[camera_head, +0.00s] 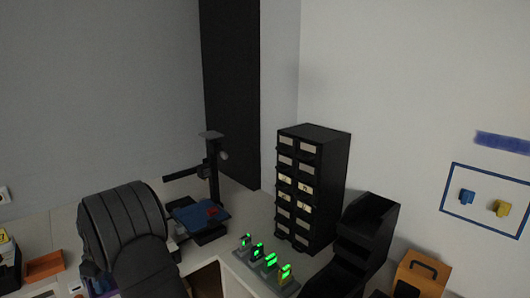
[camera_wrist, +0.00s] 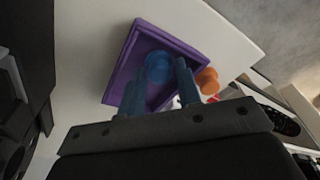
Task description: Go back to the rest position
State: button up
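My gripper (camera_wrist: 157,75) shows in the wrist view, with its two bluish fingers apart and nothing touching both of them. A round blue object (camera_wrist: 158,66) shows beyond and between the fingertips, with gaps on both sides. It appears to be in a purple tray (camera_wrist: 196,57), which stands on a white surface. In the head view my dark arm rises at the lower left, and my gripper is hidden there.
An orange object (camera_wrist: 207,81) is beside the tray. In the head view a printer-like machine (camera_head: 213,175) stands behind my arm. A black drawer cabinet (camera_head: 327,190), black bins (camera_head: 372,225), a green-lit rack (camera_head: 268,264) and an orange case (camera_head: 425,275) are to the right.

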notch_tip(320, 180, up, 13)
jog(key=d, duration=0.2)
jog(key=f, duration=0.4)
jog(key=a+f, duration=0.1)
jog(key=f, duration=0.3)
jog(key=a+f, duration=0.1)
jog(key=f, duration=0.4)
notch_tip(320, 180, up, 5)
jog(key=shift+w+f, duration=0.1)
jog(key=shift+f, duration=0.05)
jog(key=w+d+r, duration=0.4)
jog(key=d+r, duration=0.3)
jog(key=d, duration=0.4)
jog(key=w+d+r, duration=0.3)
jog(key=w+d, duration=0.7)
jog(key=w, duration=0.1)
jog(key=w+d+r, duration=0.3)
jog(key=w+d, duration=0.8)
jog(key=a+f, duration=0.2)
jog(key=a, duration=0.1)
jog(key=w+a+f, duration=0.1)
jog(key=a+f, duration=0.1)
jog(key=a, duration=0.1)
jog(key=a+f, duration=0.2)
jog(key=a, duration=0.2)
jog(key=shift+w, duration=0.3)
